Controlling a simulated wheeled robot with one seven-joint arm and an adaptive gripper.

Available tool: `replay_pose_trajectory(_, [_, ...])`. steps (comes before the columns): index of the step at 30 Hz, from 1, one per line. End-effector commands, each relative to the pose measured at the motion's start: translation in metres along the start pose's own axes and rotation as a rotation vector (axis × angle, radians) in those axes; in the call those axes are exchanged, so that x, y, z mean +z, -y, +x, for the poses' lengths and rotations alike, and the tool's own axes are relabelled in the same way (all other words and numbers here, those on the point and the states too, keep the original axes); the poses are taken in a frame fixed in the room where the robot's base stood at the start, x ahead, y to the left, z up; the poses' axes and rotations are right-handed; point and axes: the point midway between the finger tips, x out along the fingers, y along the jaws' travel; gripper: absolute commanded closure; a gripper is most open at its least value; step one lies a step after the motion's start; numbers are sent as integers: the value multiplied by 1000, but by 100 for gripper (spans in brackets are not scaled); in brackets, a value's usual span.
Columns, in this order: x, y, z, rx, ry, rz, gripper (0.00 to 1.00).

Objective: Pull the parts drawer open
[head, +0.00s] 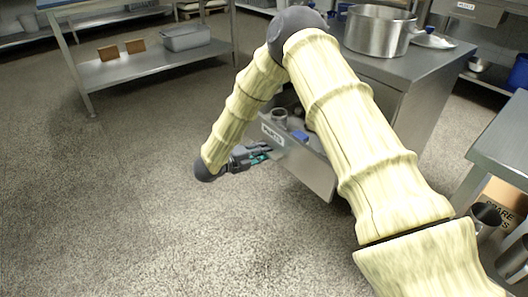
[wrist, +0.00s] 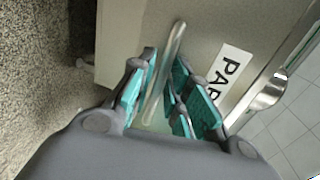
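The parts drawer (head: 303,168) stands out from the grey steel cabinet (head: 405,97), with its inside partly visible. Its front carries a white label (wrist: 229,77), also in the head view (head: 272,134). A pale bar handle (wrist: 176,43) runs across the drawer front in the wrist view. My gripper (head: 262,154) is at the drawer front. In the wrist view its teal-padded fingers (wrist: 165,85) lie close on both sides of the handle and appear shut on it. In the head view the handle is hidden by the fingers, and my arm covers part of the drawer.
The drawer holds a grey cylindrical part (head: 279,116) and a blue item (head: 300,135). A large pot (head: 379,32) and a lid (head: 434,41) are on the cabinet top. A shelf table (head: 150,66) stands at the back left. The floor left of the drawer is clear.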

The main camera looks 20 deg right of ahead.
Motion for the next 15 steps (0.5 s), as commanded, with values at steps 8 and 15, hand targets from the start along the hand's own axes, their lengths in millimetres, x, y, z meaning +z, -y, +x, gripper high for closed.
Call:
replay_pose_trajectory(8, [0, 0, -46, 0, 2, -1, 82])
replay_pose_trajectory(15, [0, 0, -87, 0, 1, -1, 82])
